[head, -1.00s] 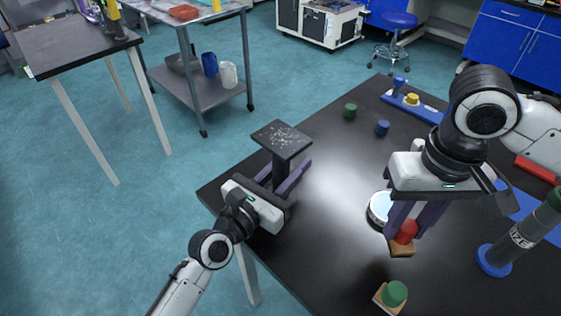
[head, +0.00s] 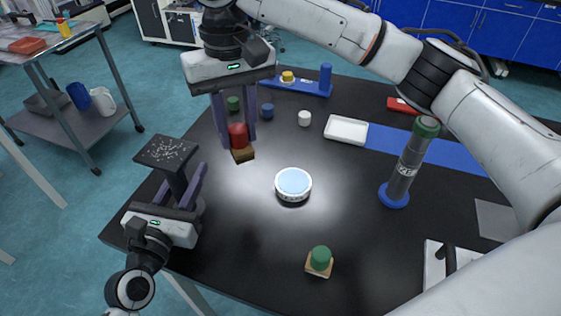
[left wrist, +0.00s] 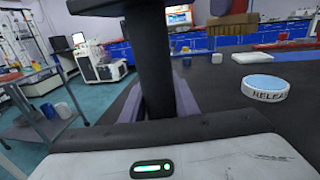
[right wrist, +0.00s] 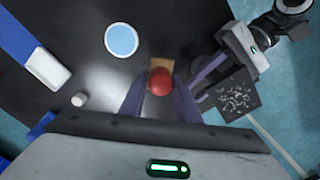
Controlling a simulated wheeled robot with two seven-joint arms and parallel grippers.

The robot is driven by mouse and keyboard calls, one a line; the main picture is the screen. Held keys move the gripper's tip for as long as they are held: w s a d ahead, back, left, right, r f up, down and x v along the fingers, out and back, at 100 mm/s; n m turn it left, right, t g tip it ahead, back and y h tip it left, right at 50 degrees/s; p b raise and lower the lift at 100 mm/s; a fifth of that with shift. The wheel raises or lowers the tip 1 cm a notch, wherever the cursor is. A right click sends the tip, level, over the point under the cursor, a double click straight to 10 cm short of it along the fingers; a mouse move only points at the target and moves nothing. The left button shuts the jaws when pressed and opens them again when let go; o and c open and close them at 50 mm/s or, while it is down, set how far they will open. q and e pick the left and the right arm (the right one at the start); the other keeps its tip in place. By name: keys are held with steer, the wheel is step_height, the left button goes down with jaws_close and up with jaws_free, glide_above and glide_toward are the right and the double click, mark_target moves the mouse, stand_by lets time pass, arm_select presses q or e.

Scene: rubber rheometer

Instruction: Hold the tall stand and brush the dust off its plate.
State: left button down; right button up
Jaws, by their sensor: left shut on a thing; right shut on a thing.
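The tall stand (head: 177,184) is dark, with a square plate (head: 166,150) on top speckled with pale dust. It stands upright near the table's left edge. My left gripper (head: 188,188) is shut around its column, below the plate; the column also shows in the left wrist view (left wrist: 148,65). My right gripper (head: 236,128) is shut on the red handle (head: 238,135) of a brush with a tan block (head: 243,155), held above the table to the right of the plate. In the right wrist view the red knob (right wrist: 160,82) is between the fingers and the dusty plate (right wrist: 236,95) lies to the right.
A round white container with a light blue top (head: 293,184) sits mid-table. A green-knobbed block (head: 319,261) is near the front. A grey cylinder on a blue base (head: 408,165), a white tray (head: 346,130) and small pegs stand right and behind. Floor lies beyond the left edge.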

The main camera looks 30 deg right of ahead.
steer(key=w+a+r, duration=0.4)
steer(key=a+r, duration=0.9)
steer(key=a, duration=0.2)
steer(key=shift+s+a+f, duration=0.1)
steer(key=shift+f, duration=3.8)
steer(key=shift+s+d+f, duration=0.3)
steer(key=shift+s+d, duration=0.4)
steer(key=shift+d, duration=0.1)
steer(key=shift+c, duration=0.8)
steer(key=shift+s+d, duration=1.8)
steer(key=shift+s, duration=0.05)
steer(key=shift+w+a, duration=2.35)
steer(key=shift+a, duration=0.2)
steer(key=shift+w+a+r, duration=0.15)
steer(key=shift+w, duration=0.05)
step_height(320, 180, up, 8)
